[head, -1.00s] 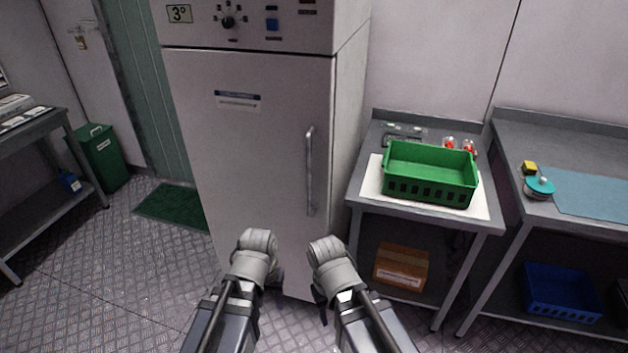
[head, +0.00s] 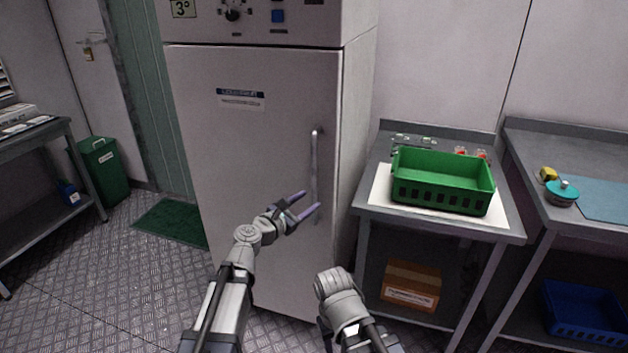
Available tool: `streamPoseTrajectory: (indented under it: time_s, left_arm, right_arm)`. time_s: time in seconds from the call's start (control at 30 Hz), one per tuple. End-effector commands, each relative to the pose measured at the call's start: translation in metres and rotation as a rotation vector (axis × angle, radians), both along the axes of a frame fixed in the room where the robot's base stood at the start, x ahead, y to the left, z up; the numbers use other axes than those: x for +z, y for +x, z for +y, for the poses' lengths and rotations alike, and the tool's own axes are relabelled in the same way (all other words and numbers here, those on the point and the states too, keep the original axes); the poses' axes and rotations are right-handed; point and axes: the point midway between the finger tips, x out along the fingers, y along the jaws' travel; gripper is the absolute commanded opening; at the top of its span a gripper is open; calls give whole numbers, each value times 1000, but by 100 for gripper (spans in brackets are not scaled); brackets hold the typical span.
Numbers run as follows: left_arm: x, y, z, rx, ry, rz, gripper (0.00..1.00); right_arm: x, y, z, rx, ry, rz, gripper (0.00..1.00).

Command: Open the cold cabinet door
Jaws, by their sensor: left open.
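The cold cabinet (head: 255,160) stands upright in the middle of the head view, and its door is shut. Its vertical bar handle (head: 315,165) is on the right side of the door. My left gripper (head: 311,203) is open and empty, with its two fingers pointing right toward the lower part of the handle. It appears close to the handle; I cannot tell whether it touches. My right arm is at the bottom centre, and its gripper's fingers are hidden behind its own wrist.
A grey table (head: 508,232) right of the cabinet holds a green crate (head: 440,192) on a white mat. A cardboard box (head: 410,285) sits on its lower shelf. A green bin (head: 103,172) and a green floor mat (head: 170,224) are at left. The floor before the cabinet's left side is clear.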

Motion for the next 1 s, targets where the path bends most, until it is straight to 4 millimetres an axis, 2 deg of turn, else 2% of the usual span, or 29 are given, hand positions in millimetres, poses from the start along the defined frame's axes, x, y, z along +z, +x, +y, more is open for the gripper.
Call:
streamPoseTrajectory:
  time_s: [0.1,0.23,0.57,1.0]
  left_arm:
    - [15,17,10,82,-219,61,52]
    - [22,23,15,120,-329,93,52]
    - [22,32,12,124,-344,98,52]
    - [22,86,-18,122,-342,97,52]
  right_arm:
    - [0,0,0,0,0,0,50]
    - [0,0,0,0,0,0,50]
    - [0,0,0,0,0,0,50]
    - [0,0,0,0,0,0,50]
